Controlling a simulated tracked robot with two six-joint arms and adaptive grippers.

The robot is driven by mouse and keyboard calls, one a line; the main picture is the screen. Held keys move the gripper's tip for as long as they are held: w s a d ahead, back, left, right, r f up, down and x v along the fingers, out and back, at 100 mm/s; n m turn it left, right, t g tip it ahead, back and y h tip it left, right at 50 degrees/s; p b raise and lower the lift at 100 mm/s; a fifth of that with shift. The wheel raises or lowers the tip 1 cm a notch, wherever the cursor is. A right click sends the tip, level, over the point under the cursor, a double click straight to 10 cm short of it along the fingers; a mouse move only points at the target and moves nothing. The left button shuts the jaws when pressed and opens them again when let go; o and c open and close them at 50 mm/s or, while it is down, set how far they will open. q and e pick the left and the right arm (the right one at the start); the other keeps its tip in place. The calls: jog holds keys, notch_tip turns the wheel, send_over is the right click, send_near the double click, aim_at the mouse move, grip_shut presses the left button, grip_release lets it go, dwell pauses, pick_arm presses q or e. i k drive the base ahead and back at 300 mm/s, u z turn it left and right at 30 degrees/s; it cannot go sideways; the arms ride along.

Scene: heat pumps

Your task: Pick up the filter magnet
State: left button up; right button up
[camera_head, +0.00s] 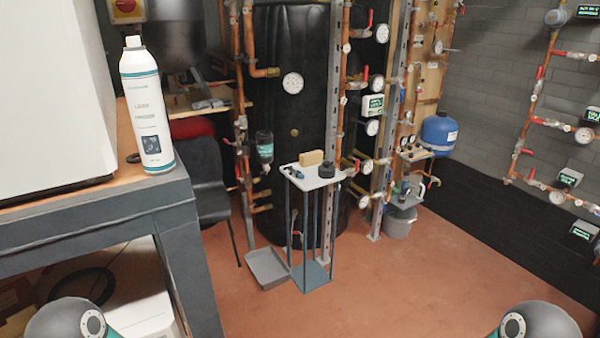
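I cannot tell for certain which thing is the filter magnet. A small stand (310,181) with a light grey top and thin dark legs is near the middle. On its top are a short black round piece (326,168) at the right, a tan block (311,158) at the back, and a small dark blue piece (292,172) at the left. A dark bottle-like canister (264,148) with a teal label is on the pipework left of the stand. Both grippers are out of view; only rounded parts of my arms show at the bottom corners.
A workbench (95,208) with a white spray can (145,105) fills the left. A grey tray (268,268) lies on the floor against the stand. A dark chair (205,175), copper pipes and a black tank (295,110) stand behind. The floor front right is clear.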

aim_at(299, 174)
jog(key=z, duration=1.3)
jog(key=i, duration=3.5)
jog(key=u, duration=1)
jog(key=i, duration=0.15)
jog(key=u, duration=2.4)
